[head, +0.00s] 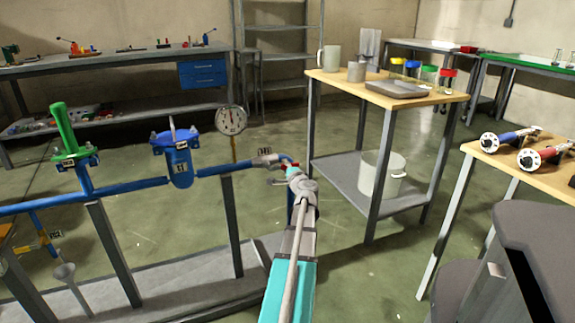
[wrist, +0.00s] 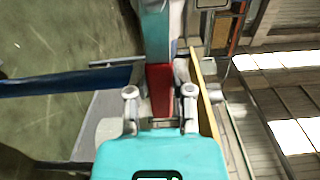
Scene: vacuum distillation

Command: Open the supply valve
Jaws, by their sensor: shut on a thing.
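A valve with a small red handle (head: 295,165) sits at the right end of the blue pipe (head: 135,186), in the middle of the head view. My gripper (head: 291,172) is at this pipe end and covers much of the valve. In the wrist view, a red part (wrist: 160,85) lies between the two grey fingers of my gripper (wrist: 161,95), which are shut on it. How far the valve is turned cannot be told. A tag hangs on the pipe just left of the valve, too small to read surely.
A pressure gauge (head: 231,120), a blue filter housing (head: 176,160) and a green-handled valve (head: 64,130) stand along the pipe to the left. A wooden-topped table (head: 330,78) with jars stands behind to the right. Another wooden table (head: 480,150) is at the right.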

